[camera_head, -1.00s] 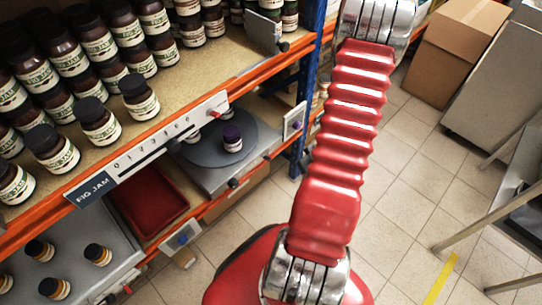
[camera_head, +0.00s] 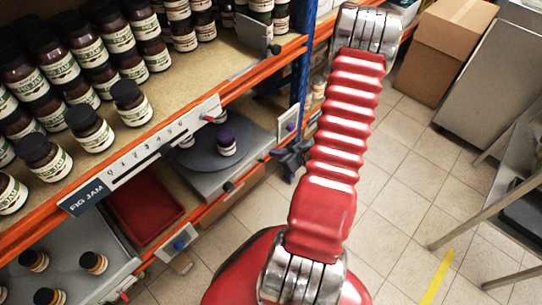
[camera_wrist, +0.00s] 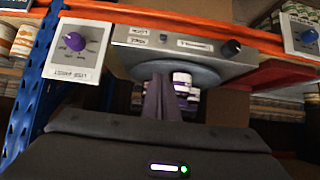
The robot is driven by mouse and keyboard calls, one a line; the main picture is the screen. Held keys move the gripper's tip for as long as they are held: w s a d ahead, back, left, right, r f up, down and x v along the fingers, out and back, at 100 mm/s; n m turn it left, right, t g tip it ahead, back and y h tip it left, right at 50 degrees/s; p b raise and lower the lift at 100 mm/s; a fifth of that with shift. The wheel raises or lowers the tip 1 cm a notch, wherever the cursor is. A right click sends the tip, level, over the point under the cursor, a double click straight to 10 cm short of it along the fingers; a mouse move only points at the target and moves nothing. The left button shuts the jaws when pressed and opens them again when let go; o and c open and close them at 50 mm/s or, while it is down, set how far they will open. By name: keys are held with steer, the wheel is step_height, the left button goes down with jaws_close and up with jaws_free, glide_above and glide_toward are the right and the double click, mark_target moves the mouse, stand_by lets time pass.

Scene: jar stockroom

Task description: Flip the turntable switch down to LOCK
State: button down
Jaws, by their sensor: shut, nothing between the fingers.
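The turntable (camera_head: 207,150) is a round grey disc on a grey metal base. Its front panel (camera_wrist: 185,38) in the wrist view carries upside-down labels, a black knob (camera_wrist: 232,46) and a small switch (camera_wrist: 163,37) beside two label strips. I cannot read the switch's position. My gripper (camera_wrist: 161,80) is shut and empty, its fingertips in front of the disc in the picture and apart from the switch. In the head view my dark gripper (camera_head: 291,154) is just right of the turntable base. A purple-lidded jar (camera_head: 226,143) stands on the disc.
A panel with a purple knob (camera_wrist: 73,42) sits by the blue post (camera_wrist: 35,95). An orange shelf beam (camera_head: 245,85) and rows of jars are above the turntable. A red tray (camera_head: 146,208) is left of it.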

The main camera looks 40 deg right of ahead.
glide_above(263, 161)
step_height(263, 161, down, 6)
steer(key=shift+r, duration=0.15)
steer(key=shift+s+f, duration=0.2)
steer(key=shift+f, duration=0.45)
steer(key=shift+s+f, duration=0.2)
steer(key=shift+f, duration=0.4)
steer(key=shift+s+f, duration=0.25)
steer(key=shift+f, duration=0.45)
steer(key=shift+d, duration=0.1)
